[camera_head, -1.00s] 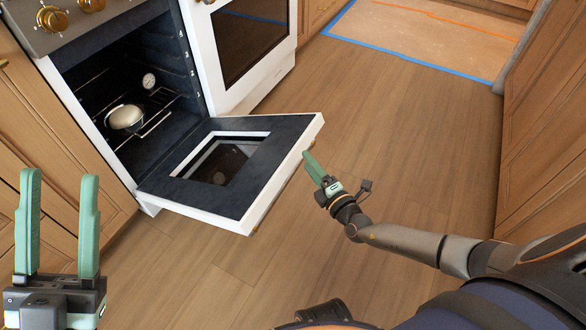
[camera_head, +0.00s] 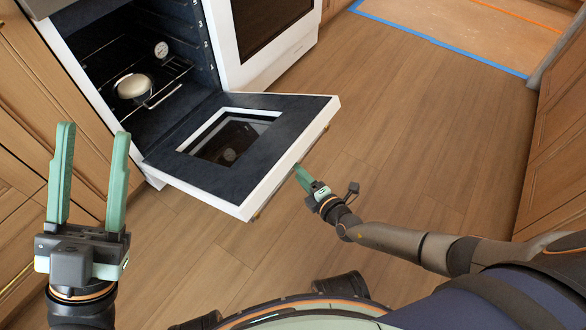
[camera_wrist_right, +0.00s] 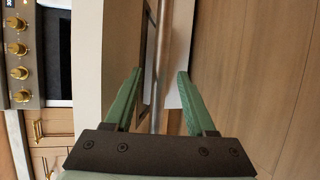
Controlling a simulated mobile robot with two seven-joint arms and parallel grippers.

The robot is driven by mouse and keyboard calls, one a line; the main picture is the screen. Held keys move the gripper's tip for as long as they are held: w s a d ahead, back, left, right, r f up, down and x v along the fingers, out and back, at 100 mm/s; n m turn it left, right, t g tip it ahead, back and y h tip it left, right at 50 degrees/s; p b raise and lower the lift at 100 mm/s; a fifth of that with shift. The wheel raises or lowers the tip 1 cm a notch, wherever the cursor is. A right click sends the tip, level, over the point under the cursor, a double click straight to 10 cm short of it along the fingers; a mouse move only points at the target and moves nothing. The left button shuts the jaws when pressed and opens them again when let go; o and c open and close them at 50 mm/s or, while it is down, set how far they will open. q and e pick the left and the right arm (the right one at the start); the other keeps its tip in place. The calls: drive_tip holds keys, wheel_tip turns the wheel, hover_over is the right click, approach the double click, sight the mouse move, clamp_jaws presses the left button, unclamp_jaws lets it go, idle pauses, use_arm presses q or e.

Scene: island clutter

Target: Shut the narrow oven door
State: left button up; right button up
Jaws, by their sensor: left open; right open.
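The narrow oven door (camera_head: 270,150) hangs open, swung down and outward from the oven (camera_head: 180,40), with its dark inner face and window up. Its outer face and a long bar that looks like its handle (camera_wrist_right: 165,50) show in the right wrist view. My right gripper (camera_head: 299,170) is open at the door's outer edge. In the right wrist view the bar lies between its fingertips (camera_wrist_right: 159,72); I cannot tell whether they touch it. My left gripper (camera_head: 92,132) is open and empty, pointing up at the left, away from the door.
A light lidded pot (camera_head: 134,86) sits on the wire rack inside the oven. A wider oven door (camera_head: 270,30) beside it is shut. Wooden cabinets (camera_head: 45,90) stand at the left and right. The wooden floor (camera_head: 420,120) right of the oven door is clear.

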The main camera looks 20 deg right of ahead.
drive_tip(key=shift+b+x, duration=0.55)
drive_tip(key=shift+x, duration=1.55)
drive_tip(key=shift+r, duration=0.1)
drive_tip(key=shift+c, duration=0.3)
clamp_jaws()
